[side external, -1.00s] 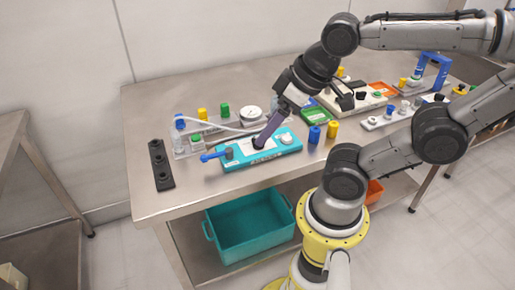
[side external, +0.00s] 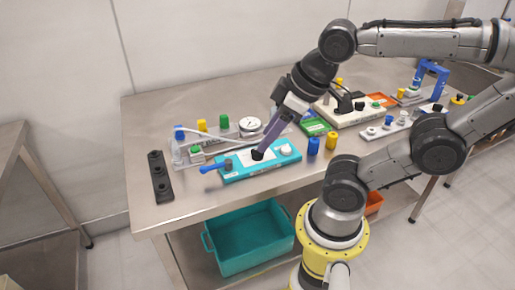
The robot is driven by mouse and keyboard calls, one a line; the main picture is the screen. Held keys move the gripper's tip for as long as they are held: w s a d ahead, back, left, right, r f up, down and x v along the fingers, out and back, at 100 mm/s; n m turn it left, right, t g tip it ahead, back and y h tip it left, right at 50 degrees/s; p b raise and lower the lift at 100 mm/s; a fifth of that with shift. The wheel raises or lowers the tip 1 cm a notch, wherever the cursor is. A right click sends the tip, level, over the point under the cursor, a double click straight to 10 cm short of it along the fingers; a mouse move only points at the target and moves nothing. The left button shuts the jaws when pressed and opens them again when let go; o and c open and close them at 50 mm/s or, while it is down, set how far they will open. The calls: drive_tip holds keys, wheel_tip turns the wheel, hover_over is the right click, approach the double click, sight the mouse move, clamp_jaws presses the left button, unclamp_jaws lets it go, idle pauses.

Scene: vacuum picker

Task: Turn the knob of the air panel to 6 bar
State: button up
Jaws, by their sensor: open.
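A teal panel (side external: 234,174) lies on the bench, with a blue lever (side external: 210,166) at its left end and a white round knob (side external: 286,150) at its right. A round white gauge (side external: 249,125) stands just behind it; I cannot read its needle. My gripper (side external: 258,153) points down at a slant over the middle of the teal panel, left of the white knob. Its jaws are open. A dark part shows at the fingertips; I cannot tell whether it is a knob between them or the tips themselves, or whether they touch anything.
A black socket strip (side external: 160,180) lies to the left. Blue and yellow cylinders (side external: 331,141) stand right of the teal panel. A clear bottle, green and yellow caps and a white tube crowd behind it. A teal bin (side external: 230,262) sits below. The bench's front left is bare.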

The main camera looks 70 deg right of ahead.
drive_tip(key=w+d+r+n+g, duration=0.1)
drive_tip(key=w+d+r+g, duration=0.1)
drive_tip(key=w+d, duration=0.15)
drive_tip(key=m+g, duration=0.3)
drive_tip(key=g, duration=0.1)
hover_over(258, 153)
wheel_tip(258, 153, down, 7)
drive_tip(key=f, duration=1.2)
drive_tip(key=shift+w+d+f, duration=0.2)
drive_tip(key=shift+d+f, duration=0.15)
drive_tip(key=shift+f, duration=0.05)
clamp_jaws()
